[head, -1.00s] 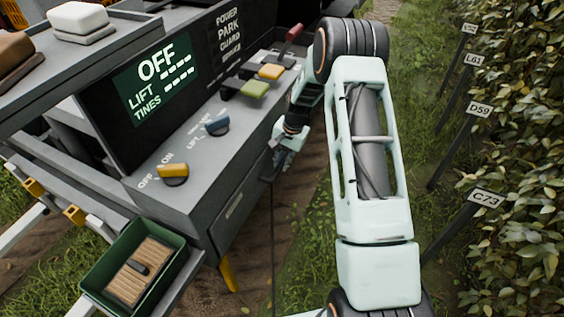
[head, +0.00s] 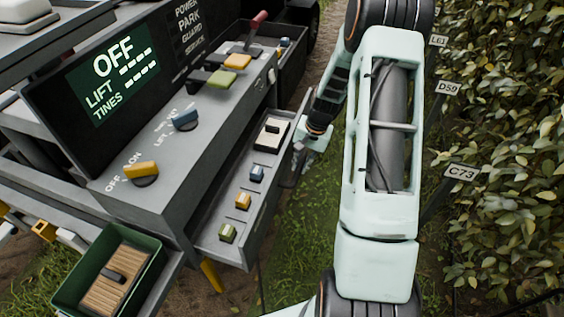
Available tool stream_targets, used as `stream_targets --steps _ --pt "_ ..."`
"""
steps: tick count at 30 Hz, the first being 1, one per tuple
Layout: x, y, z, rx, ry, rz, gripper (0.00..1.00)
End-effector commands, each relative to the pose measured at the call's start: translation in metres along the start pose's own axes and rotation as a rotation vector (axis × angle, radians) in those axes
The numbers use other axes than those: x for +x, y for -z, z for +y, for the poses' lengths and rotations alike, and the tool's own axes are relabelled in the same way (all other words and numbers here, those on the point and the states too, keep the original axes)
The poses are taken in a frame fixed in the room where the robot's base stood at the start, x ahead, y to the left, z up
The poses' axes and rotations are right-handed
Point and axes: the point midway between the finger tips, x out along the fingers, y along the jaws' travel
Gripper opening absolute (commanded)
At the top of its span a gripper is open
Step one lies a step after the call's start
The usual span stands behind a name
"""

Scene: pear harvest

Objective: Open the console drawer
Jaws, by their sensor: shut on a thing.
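The console drawer (head: 265,222) stands pulled out from the front of the grey console (head: 165,195), and its inside shows. My gripper (head: 301,154) is at the outer face of the drawer front, shut on the drawer handle. The fingertips and the handle are small and mostly hidden from this view.
A green bin (head: 68,278) stands at lower left. Leafy hedge (head: 505,150) and label posts line the right, with open grass between.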

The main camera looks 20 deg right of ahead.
Motion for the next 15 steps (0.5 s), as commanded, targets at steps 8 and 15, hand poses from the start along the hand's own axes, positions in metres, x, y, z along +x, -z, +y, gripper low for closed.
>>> stream_targets --steps 8,15 --pt "-0.006 0.0 0.035 0.003 0.001 0.0 0.0" --pt "-0.008 0.0 0.042 0.001 0.001 -0.001 0.0"
